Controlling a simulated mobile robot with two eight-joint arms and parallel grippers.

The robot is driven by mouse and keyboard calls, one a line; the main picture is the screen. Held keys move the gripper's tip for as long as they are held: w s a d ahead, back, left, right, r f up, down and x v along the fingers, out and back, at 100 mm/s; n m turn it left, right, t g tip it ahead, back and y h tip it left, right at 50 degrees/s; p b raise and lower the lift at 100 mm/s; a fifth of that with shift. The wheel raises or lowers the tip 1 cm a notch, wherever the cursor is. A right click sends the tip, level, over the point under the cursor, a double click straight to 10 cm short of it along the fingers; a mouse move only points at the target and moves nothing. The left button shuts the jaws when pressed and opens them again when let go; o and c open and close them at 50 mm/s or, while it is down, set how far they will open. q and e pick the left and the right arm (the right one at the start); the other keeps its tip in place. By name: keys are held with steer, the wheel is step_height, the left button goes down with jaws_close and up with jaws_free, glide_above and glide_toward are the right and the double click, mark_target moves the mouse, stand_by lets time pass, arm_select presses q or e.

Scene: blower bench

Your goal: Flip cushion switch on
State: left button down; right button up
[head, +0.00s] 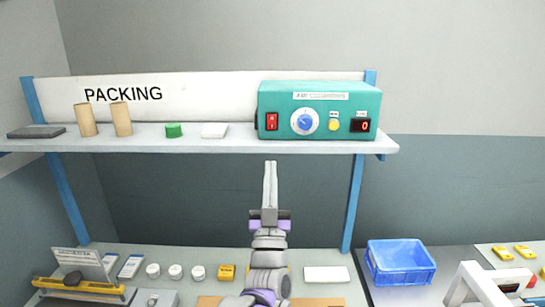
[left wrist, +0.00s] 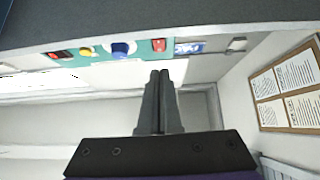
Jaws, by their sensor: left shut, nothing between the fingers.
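The teal blower box (head: 350,98) stands on the shelf at the right. Its front has a red rocker switch (head: 271,121) at the left, a blue dial, a yellow button and a red display. I cannot tell the switch's position. My left gripper (head: 270,166) is shut and empty, pointing up, its tips just below the shelf edge and under the switch, apart from it. In the left wrist view the box front appears along the top, with the red switch (left wrist: 158,45) just above the shut fingers (left wrist: 160,75).
The shelf (head: 215,145) overhangs the bench, with its front edge close above my fingertips. Cardboard tubes (head: 104,119), a green roll (head: 174,130) and a white block (head: 214,130) stand left of the box. A blue bin (head: 400,282) sits at lower right.

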arm_select(q)
steer(key=v, duration=0.3)
steer(key=shift+f+b, duration=0.3)
steer(key=shift+f, duration=0.1)
